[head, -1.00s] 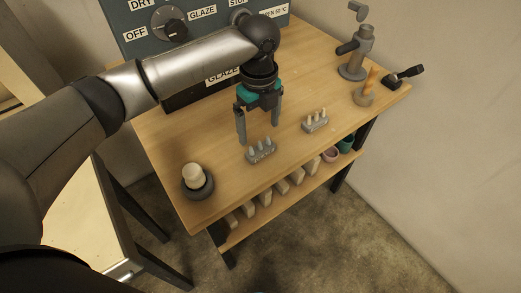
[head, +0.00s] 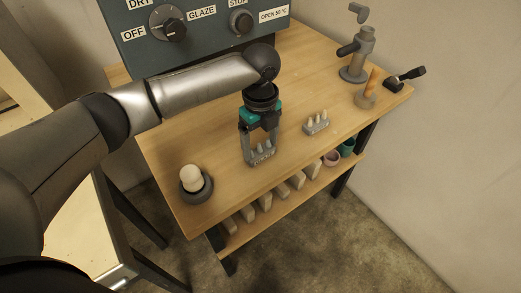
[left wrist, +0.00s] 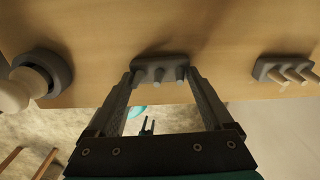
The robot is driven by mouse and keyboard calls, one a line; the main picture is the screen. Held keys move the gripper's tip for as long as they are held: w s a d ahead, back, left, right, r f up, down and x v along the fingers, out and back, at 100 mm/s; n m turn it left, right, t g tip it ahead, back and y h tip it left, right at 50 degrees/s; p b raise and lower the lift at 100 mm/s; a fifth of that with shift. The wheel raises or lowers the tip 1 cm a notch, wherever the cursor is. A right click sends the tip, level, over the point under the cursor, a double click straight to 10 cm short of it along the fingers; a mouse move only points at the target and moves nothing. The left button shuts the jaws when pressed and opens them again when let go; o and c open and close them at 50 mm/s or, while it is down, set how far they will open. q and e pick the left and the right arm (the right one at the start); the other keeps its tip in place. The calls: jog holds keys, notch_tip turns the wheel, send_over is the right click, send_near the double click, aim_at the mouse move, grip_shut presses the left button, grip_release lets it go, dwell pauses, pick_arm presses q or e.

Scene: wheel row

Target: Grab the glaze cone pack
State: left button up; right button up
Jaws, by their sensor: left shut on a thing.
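A small grey cone pack (head: 262,158), a block with three grey cones, sits near the front edge of the wooden bench. It also shows in the left wrist view (left wrist: 160,66) between the fingertips. My left gripper (head: 259,150) points down over it and is shut on the block's two ends. The block appears to rest on the bench top. A second cone pack (head: 317,125), with pale cones on a similar grey block, stands apart to the right; it also shows in the left wrist view (left wrist: 287,70). I cannot read which pack is for glaze. My right gripper is not in view.
A dark round holder (head: 196,196) with a pale knob stands at the bench's front left. A control box (head: 205,28) with dials and a GLAZE label is at the back. A grey upright tool (head: 357,62) stands back right. Pale blocks and cups sit on the lower shelf.

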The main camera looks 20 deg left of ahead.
pick_arm(q)
jog(key=c, duration=0.6)
jog(key=shift+r, duration=0.1)
